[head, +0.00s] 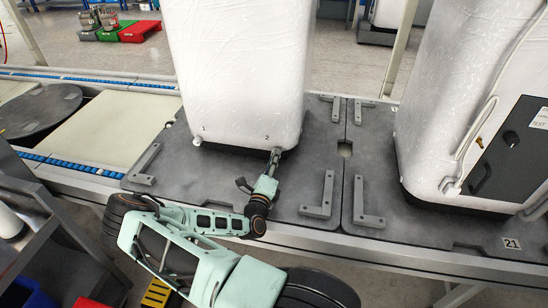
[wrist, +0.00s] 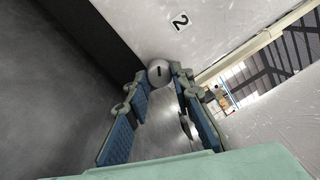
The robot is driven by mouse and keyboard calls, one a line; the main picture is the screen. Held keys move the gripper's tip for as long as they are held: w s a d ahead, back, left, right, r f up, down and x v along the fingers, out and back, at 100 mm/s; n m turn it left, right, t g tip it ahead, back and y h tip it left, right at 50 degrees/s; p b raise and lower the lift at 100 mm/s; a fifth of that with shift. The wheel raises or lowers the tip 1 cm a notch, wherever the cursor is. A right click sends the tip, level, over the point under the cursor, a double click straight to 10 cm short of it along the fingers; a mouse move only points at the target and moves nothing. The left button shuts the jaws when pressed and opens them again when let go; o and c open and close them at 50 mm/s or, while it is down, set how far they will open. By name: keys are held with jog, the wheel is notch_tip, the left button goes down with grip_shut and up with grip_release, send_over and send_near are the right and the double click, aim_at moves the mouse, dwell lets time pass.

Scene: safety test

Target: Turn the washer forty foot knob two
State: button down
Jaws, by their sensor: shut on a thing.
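The washer (head: 235,70) is a tall white wrapped body standing on a grey pallet plate (head: 225,185). Small labels "1" and "2" mark its lower front corners. Foot knob two (wrist: 158,70) is a round, pale grey knob with a dark slot, below the label "2" (wrist: 179,20) in the wrist view. My gripper (head: 275,154) reaches the washer's lower right front corner. In the wrist view its blue-padded fingers (wrist: 158,84) stand on either side of the knob, shut on it. In the head view the gripper hides this knob. Foot knob one (head: 197,141) shows at the left corner.
A second white wrapped machine (head: 455,95) with a dark panel stands on the right plate. Grey L-shaped brackets (head: 318,197) rise from the plates near my arm. A metal rail (head: 430,262) runs along the front edge. A dark round disc (head: 38,110) lies at left.

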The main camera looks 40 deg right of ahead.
jog(key=shift+w+r, duration=0.15)
jog(key=shift+r, duration=0.25)
jog(key=c, duration=1.7)
grip_release()
jog(key=shift+f, duration=0.1)
jog(key=v, duration=1.2)
jog(key=shift+f, duration=0.1)
